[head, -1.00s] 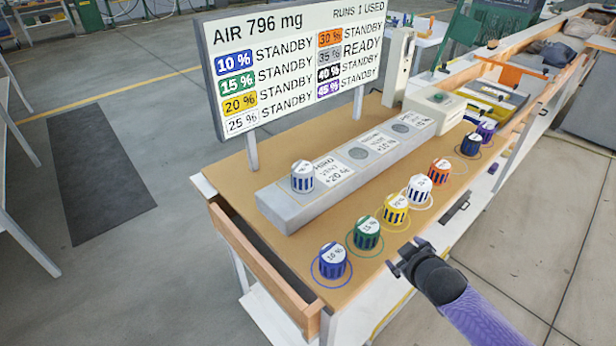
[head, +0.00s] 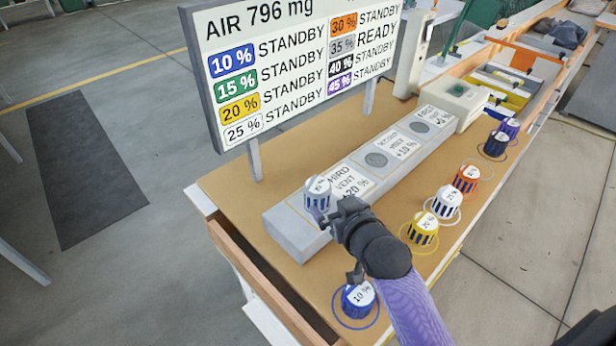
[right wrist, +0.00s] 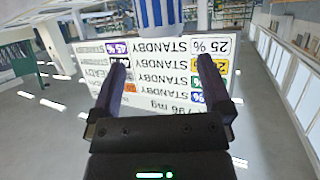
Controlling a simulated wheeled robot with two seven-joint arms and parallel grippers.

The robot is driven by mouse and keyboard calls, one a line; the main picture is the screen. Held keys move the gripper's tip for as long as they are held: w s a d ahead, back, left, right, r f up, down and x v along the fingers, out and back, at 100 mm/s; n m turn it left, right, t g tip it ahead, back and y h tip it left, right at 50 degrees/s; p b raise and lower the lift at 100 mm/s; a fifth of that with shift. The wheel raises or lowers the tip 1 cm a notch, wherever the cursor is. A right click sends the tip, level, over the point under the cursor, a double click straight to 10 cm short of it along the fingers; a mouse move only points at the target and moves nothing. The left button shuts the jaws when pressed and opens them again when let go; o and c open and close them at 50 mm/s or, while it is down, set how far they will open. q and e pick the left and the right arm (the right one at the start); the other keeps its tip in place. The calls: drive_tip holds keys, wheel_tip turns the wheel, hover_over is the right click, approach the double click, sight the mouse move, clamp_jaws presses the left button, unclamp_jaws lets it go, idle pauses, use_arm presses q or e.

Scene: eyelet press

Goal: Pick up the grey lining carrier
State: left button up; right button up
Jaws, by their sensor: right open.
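The grey lining carrier (head: 317,197) has a white top and dark stripes. It stands upright on the third vent, the near end of the long grey block (head: 292,235). My right gripper (head: 338,214) is open and empty beside it, on its right. In the right wrist view the carrier (right wrist: 158,14) shows at the top, ahead of the gap between the open fingers (right wrist: 161,62); whether they touch it I cannot tell. My left gripper is out of view.
Blue (head: 358,300), yellow (head: 422,229), white (head: 447,201), orange (head: 466,179), black (head: 496,144) and purple (head: 509,127) carriers stand along the table's front side. My right arm hides the green one. The sign board (head: 300,75) stands behind the block.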

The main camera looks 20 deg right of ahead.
sight(323, 194)
drive_tip(key=b+x, duration=0.4)
drive_tip(key=x, duration=0.5)
drive_tip(key=shift+f, duration=0.15)
drive_tip(key=shift+w, duration=0.3)
